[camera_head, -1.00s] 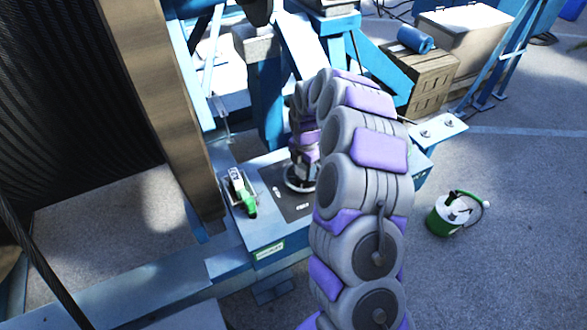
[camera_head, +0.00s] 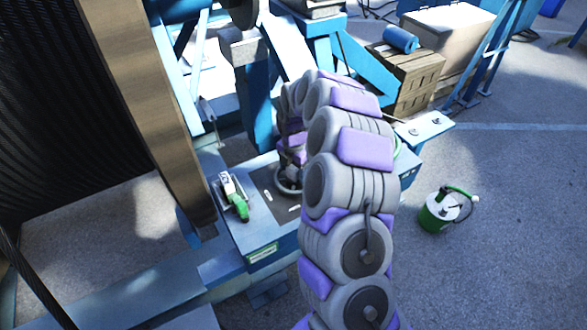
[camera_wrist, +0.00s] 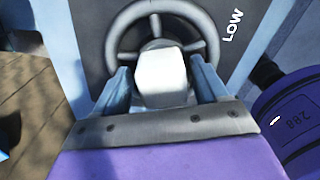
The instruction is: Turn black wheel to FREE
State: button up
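The black wheel (camera_head: 286,190), a dark spoked ring, sits on a dark panel (camera_head: 270,205) on the blue base. In the wrist view the wheel (camera_wrist: 207,22) lies just beyond my fingers, and the word LOW is on the panel to its right. The word FREE is not readable in either view. My gripper (camera_wrist: 160,72) points at the wheel with its two blue fingers apart. A pale block (camera_wrist: 162,78) lies between them and covers the hub; I cannot tell what it belongs to. Contact with the wheel cannot be told.
A green-handled lever (camera_head: 235,198) stands left of the panel. The big cable reel (camera_head: 140,100) rises at the left. Blue frame beams stand behind. A green and white can (camera_head: 438,212) is on the floor at right, with clear floor around it.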

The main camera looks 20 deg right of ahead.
notch_tip(320, 180, up, 17)
jog(key=shift+r, duration=0.15)
dwell(0.5)
dwell(0.4)
jog(key=s+a+r+m+b, duration=0.1)
jog(key=s+a+m+b, duration=0.4)
jog(key=s, duration=0.5)
jog(key=s+a+f+m+g+b, duration=0.1)
jog(key=s+f+m+b, duration=0.2)
jog(key=s+m, duration=0.6)
jog(key=s+a+f+m+b, duration=0.2)
jog(key=s+f+m, duration=0.6)
jog(key=s, duration=1.4)
jog(key=shift+s+m+g+b, duration=0.3)
jog(key=shift+m+g+b, duration=0.1)
jog(key=shift+m+b, duration=0.6)
jog(key=shift+d, duration=0.1)
